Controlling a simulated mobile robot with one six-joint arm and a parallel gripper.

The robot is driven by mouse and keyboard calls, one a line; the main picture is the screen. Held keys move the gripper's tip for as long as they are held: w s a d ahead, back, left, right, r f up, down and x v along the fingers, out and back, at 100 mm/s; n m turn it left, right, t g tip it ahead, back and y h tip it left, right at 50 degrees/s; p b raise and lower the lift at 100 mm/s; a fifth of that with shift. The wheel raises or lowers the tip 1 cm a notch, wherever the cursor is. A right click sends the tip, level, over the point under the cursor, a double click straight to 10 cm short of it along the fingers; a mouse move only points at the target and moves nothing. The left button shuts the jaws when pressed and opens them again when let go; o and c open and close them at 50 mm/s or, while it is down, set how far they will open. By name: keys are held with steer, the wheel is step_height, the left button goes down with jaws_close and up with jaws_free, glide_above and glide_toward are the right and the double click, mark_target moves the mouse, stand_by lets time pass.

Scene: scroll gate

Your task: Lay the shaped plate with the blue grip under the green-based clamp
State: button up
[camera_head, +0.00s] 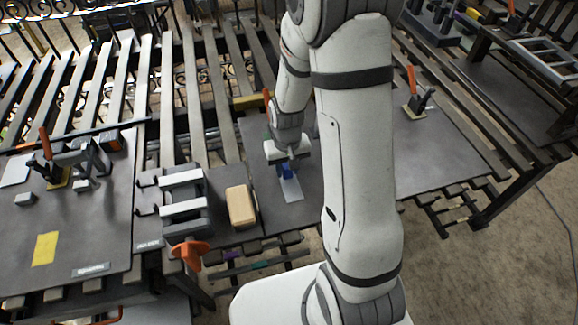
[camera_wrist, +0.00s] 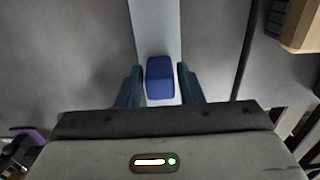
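The shaped plate (camera_head: 291,189) is a pale grey strip with a blue grip (camera_head: 285,169), over the middle dark worktop; I cannot tell whether it touches it. In the wrist view the blue grip (camera_wrist: 160,77) stands between my fingers and the plate (camera_wrist: 155,28) runs out to the top edge. My gripper (camera_head: 286,163) is directed down at the grip. In the wrist view my gripper (camera_wrist: 160,85) is open around the grip, with narrow gaps on both sides. Behind my wrist, an orange handle (camera_head: 266,96) and a bit of green show; most of that clamp is hidden.
A clamp on a yellow base (camera_head: 57,178) stands on the left worktop, another (camera_head: 416,104) on the right one. A tan block (camera_head: 240,206) and a grey rack (camera_head: 183,205) lie left of the plate. My arm hides part of the middle worktop.

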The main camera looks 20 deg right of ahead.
mark_target(287, 166)
steer(key=shift+o, duration=1.4)
steer(key=shift+r, duration=0.1)
step_height(287, 166, up, 12)
steer(key=s+r+t, duration=0.3)
steer(key=s+r, duration=0.8)
steer(key=s, duration=0.3)
steer(key=shift+s+d, duration=0.25)
steer(key=shift+d, duration=0.1)
steer(key=shift+c, duration=0.4)
